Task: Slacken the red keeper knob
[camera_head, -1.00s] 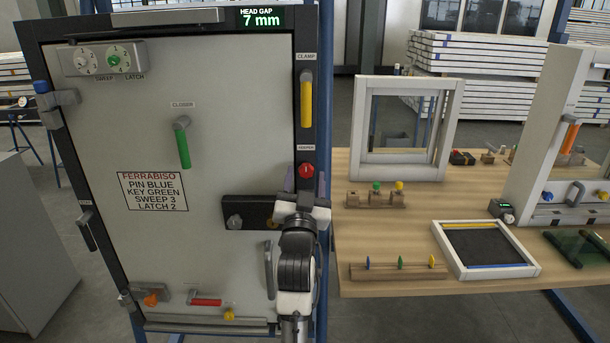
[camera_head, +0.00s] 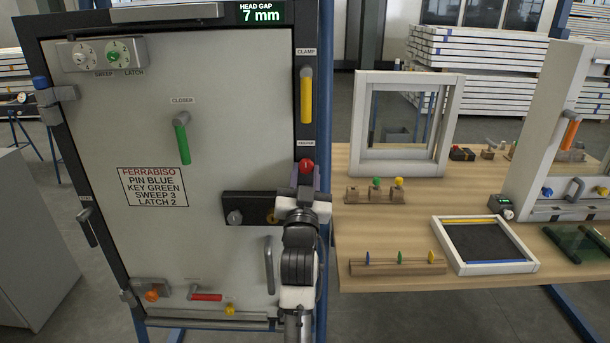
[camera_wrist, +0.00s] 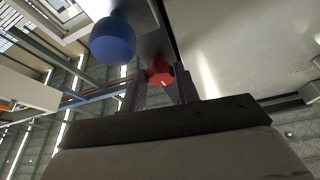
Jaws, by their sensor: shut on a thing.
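The red keeper knob (camera_head: 306,166) is on the dark right-hand post of the door frame, under a small label. In the wrist view the red knob (camera_wrist: 160,72) shows between the two finger ends. My gripper (camera_head: 306,184) comes up from below and is shut on the knob. The fingers (camera_wrist: 160,88) stand on either side of it in the wrist view. The knob's lower part is hidden by the gripper in the head view, so I cannot tell how far it is turned.
A yellow clamp handle (camera_head: 306,95) is above the knob on the same post. A dark lock plate (camera_head: 250,208) is left of my gripper. A blue round knob (camera_wrist: 112,40) is close by in the wrist view. A wooden table (camera_head: 400,275) stands at right.

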